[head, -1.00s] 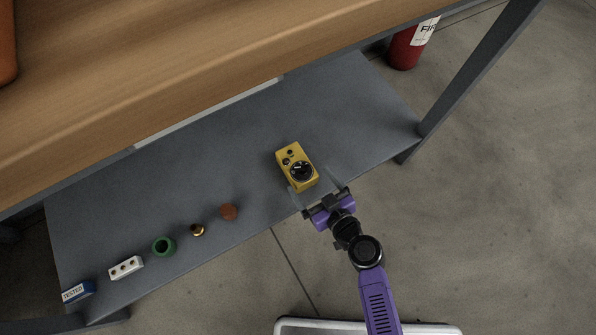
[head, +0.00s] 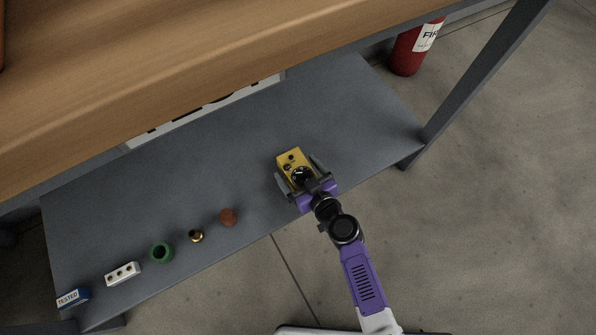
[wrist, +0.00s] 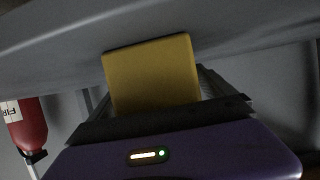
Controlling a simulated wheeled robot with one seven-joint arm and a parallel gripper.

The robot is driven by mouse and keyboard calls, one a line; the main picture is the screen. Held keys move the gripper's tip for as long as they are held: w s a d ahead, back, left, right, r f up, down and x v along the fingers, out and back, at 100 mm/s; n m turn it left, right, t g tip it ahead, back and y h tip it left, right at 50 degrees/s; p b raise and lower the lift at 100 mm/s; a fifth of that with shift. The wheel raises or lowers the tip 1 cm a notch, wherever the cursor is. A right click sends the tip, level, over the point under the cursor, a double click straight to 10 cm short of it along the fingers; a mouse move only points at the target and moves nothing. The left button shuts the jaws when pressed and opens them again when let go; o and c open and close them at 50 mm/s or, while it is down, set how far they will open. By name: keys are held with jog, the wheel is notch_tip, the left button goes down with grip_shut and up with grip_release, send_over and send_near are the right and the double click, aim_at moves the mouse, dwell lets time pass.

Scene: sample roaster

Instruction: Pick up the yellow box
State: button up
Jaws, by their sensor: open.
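The yellow box (head: 291,158) lies on the grey lower shelf, with black round dials on its top face. My purple gripper (head: 300,180) is open, with one finger on each side of the box's near part. I cannot tell whether the fingers touch it. In the wrist view the yellow box (wrist: 152,75) stands straight ahead, just past the dark edge of my gripper. Its near part is hidden by my gripper in both views.
On the grey shelf (head: 350,110), a brown round piece (head: 228,217), a brass piece (head: 196,236), a green ring (head: 162,252), a white block (head: 122,273) and a blue "TESTED" box (head: 73,298) lie to the left. A wooden top (head: 180,70) overhangs. A table leg (head: 480,85) and fire extinguisher (head: 410,50) are right.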

aim_at(298, 169)
grip_shut()
jog(key=shift+r, duration=0.2)
notch_tip(298, 169, up, 20)
jog(key=p, duration=1.3)
jog(key=shift+f, duration=0.15)
jog(key=s+d+r+m+t+h, duration=0.1)
jog(key=d+r+m+h, duration=0.4)
jog(key=d, duration=0.7)
jog(key=s+d+r+m+t+h, duration=0.1)
jog(key=s+d+r+m+h, duration=0.15)
jog(key=d+r, duration=0.7)
notch_tip(298, 169, up, 11)
jog(key=s+d+p, duration=0.1)
jog(key=p, duration=2.1)
jog(key=shift+s+d+f+n+p, duration=0.2)
jog(key=shift+s+n+p, duration=0.05)
jog(key=shift+n+p, duration=0.15)
